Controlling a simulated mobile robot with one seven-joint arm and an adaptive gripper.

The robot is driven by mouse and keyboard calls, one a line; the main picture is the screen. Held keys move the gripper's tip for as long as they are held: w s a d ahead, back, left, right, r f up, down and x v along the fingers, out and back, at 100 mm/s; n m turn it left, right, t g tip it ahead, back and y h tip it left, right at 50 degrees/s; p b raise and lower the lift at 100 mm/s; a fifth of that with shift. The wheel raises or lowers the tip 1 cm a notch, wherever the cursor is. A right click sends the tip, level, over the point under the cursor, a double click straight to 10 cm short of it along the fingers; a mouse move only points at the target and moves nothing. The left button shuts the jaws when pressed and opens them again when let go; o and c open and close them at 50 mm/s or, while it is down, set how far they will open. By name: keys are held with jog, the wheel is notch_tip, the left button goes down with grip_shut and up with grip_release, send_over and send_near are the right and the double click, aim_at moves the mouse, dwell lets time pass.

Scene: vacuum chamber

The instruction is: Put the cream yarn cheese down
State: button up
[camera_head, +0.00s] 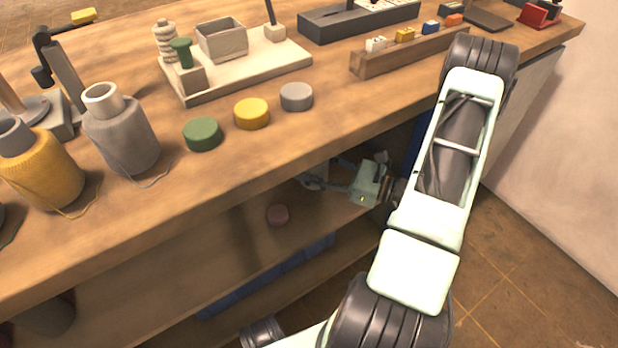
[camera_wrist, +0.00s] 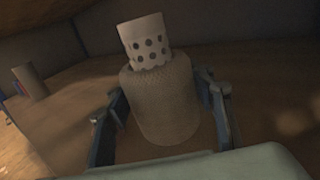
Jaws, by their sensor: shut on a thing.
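The cream yarn cheese (camera_wrist: 160,101) is a wound, textured body on a pale perforated tube (camera_wrist: 144,42) in the wrist view. It leans slightly in that picture. My gripper (camera_wrist: 163,98) is shut on it, one finger on each side. In the head view my gripper (camera_head: 328,181) reaches in under the bench top, over the shelf below. There only a small pale part of the cheese may show, mostly hidden by the fingers and the bench edge. I cannot tell whether its base touches the shelf.
The bench top (camera_head: 210,180) overhangs the shelf space. A pale cylinder (camera_wrist: 30,82) stands left in the wrist view. Grey (camera_head: 122,138) and yellow (camera_head: 42,165) yarn packages stand on the bench. Shelf around the held cheese looks clear.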

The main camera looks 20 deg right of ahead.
jog(key=shift+w+a+f, duration=0.15)
jog(key=shift+w+f, duration=0.05)
jog(key=shift+f, duration=0.1)
jog(key=shift+w+a+f+b, duration=0.15)
jog(key=shift+f+b, duration=0.6)
jog(key=shift+f, duration=0.85)
jog(key=shift+f, duration=0.1)
jog(key=o, duration=1.4)
jog(key=shift+f, duration=0.1)
jog(key=shift+r, duration=0.2)
jog(key=p+v, duration=0.3)
jog(key=v, duration=0.9)
